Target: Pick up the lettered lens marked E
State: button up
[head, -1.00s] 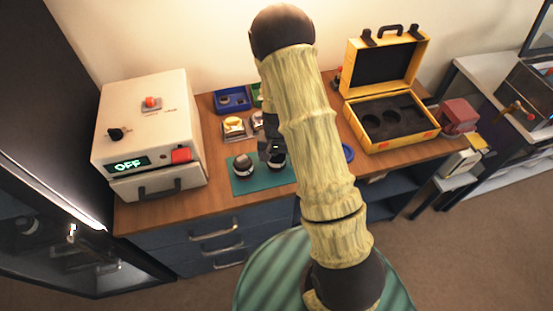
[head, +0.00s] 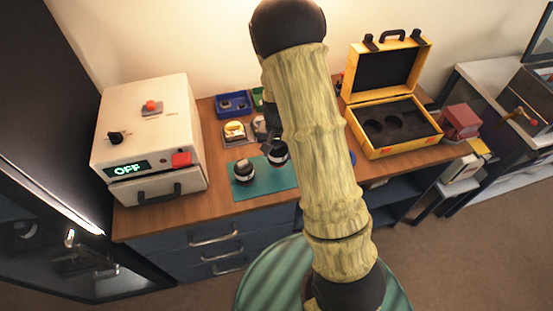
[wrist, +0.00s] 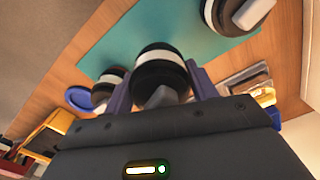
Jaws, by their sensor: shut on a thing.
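My gripper (wrist: 160,84) is shut on a dark lens (wrist: 158,66) with a pale band, its two fingers on either side of it. In the head view this held lens (head: 278,155) is tilted and appears a little above the teal mat (head: 262,183). No letter is readable on it, so I cannot tell whether it is lens E. A second banded lens (head: 244,171) stands on the mat to the left; it also shows at the top right of the wrist view (wrist: 236,14). A third lens (wrist: 108,84) is at the left in the wrist view; my arm hides it in the head view.
A white box reading OFF (head: 150,140) stands at the left of the wooden bench. A blue bin (head: 234,104) and a metal-and-gold item (head: 235,133) are behind the mat. An open yellow case (head: 398,143) with round foam recesses is at the right. A blue dish (wrist: 78,97) is near the third lens.

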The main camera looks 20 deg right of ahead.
jog(key=shift+s+r, duration=0.1)
jog(key=shift+r, duration=2.1)
jog(key=shift+r+p, duration=0.1)
jog(key=shift+p, duration=0.35)
